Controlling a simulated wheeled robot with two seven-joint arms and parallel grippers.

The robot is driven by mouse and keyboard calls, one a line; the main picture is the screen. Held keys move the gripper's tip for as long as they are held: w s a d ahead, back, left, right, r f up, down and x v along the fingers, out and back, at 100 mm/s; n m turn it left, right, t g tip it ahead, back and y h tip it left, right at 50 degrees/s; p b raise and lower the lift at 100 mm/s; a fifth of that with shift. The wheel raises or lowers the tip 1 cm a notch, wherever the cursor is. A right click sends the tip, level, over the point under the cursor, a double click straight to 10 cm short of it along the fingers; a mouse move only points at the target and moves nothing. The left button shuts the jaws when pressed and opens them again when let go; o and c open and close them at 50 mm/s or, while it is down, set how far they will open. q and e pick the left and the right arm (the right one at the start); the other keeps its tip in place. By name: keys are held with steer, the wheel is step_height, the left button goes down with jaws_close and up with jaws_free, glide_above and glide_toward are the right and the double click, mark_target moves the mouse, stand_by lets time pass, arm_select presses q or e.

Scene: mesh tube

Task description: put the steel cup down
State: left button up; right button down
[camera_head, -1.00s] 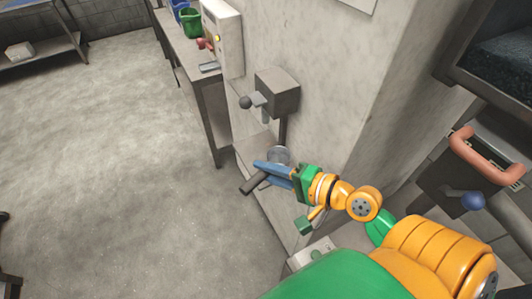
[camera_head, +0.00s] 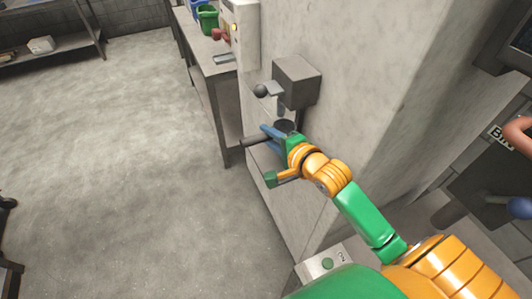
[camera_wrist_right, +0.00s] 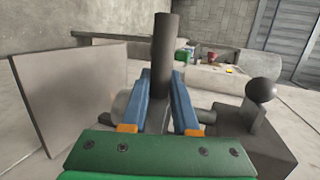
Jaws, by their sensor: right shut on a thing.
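The steel cup (camera_head: 286,126) shows as a small grey round shape beside my right gripper's fingers, just below the wall-mounted grey box. A dark bar (camera_head: 250,141), apparently its handle, sticks out to the left past the blue fingertips. My right gripper (camera_head: 269,136) is shut on this handle. In the right wrist view the dark handle (camera_wrist_right: 167,45) stands up between the two blue fingers (camera_wrist_right: 160,95). The cup is mostly hidden there, and I cannot tell whether its base touches the ledge. My left gripper is not in view.
The grey wall box (camera_head: 297,80) with a round dark knob (camera_head: 260,91) is close above the cup. A metal table (camera_head: 215,82) with a green bin (camera_head: 207,19) stands along the wall beyond. A green-button box (camera_head: 326,262) is nearer me. The floor at left is open.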

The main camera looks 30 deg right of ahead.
steer(key=w+f, duration=0.1)
steer(key=f, duration=0.1)
steer(key=w+f, duration=0.1)
steer(key=f, duration=0.1)
steer(key=w+f, duration=0.1)
steer(key=f, duration=0.1)
steer(key=shift+d+f, duration=0.2)
steer(key=shift+d, duration=0.1)
steer(key=shift+f, duration=0.25)
steer(key=c, duration=0.7)
jaws_free()
steer(key=v, duration=1.2)
